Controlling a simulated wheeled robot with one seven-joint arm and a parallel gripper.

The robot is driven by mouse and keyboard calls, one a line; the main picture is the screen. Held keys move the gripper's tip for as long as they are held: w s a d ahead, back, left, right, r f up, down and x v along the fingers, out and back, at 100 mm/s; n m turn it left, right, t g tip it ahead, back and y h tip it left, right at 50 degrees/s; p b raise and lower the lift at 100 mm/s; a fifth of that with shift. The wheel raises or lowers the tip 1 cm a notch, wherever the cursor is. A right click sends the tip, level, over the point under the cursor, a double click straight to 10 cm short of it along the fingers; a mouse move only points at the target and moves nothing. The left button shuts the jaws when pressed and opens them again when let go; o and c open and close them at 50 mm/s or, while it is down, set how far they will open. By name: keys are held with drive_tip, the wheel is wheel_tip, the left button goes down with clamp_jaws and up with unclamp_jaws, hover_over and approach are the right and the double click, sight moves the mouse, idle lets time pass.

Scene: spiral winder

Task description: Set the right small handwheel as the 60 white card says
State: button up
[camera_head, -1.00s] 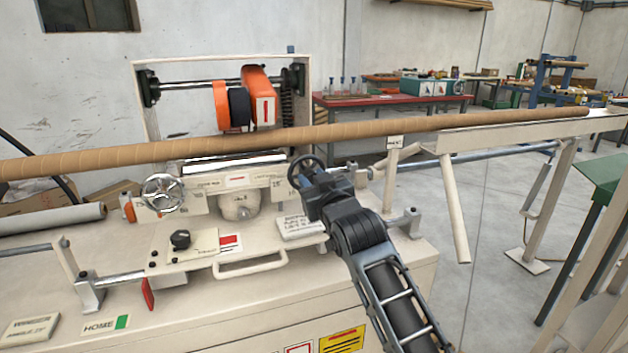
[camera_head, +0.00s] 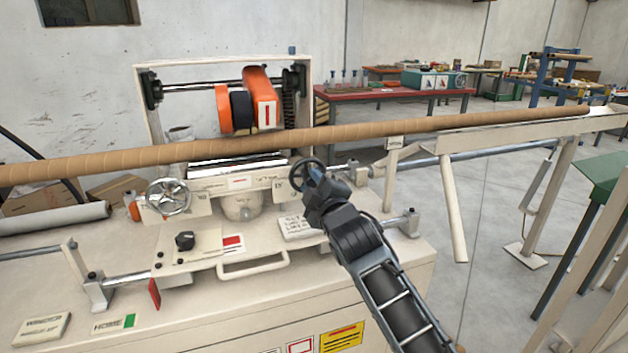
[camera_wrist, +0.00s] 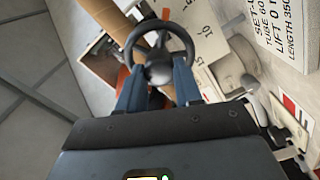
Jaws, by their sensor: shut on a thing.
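The right small handwheel (camera_head: 305,174) is a dark ring wheel on the right side of the winder carriage. In the wrist view the wheel (camera_wrist: 160,26) stands between and beyond my finger tips, with its hub at the fingers. My gripper (camera_head: 318,190) is shut on the wheel's hub area; its blue fingers (camera_wrist: 158,82) show in the wrist view. The exact contact is partly hidden. A white card (camera_wrist: 279,28) is cut off at the wrist view's top right; it reads "SET-U", "TUBE 60", "LIFT 0", "LENGTH 350". It also lies on the carriage (camera_head: 297,228). A scale plate (camera_wrist: 203,30) shows 10 and 15.
The left handwheel (camera_head: 168,197) is silver. A long brown tube (camera_head: 230,147) crosses above the carriage. A black knob (camera_head: 185,241) and a loop handle (camera_head: 252,268) are at the front.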

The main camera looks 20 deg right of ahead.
drive_tip(key=shift+n+p, duration=0.55)
drive_tip(key=shift+n, duration=0.75)
drive_tip(key=shift+a, duration=0.1)
drive_tip(key=o, duration=1)
drive_tip(key=shift+o, duration=0.2)
drive_tip(key=shift+s, duration=0.15)
drive_tip(key=s, duration=0.7)
drive_tip(key=shift+s, duration=0.3)
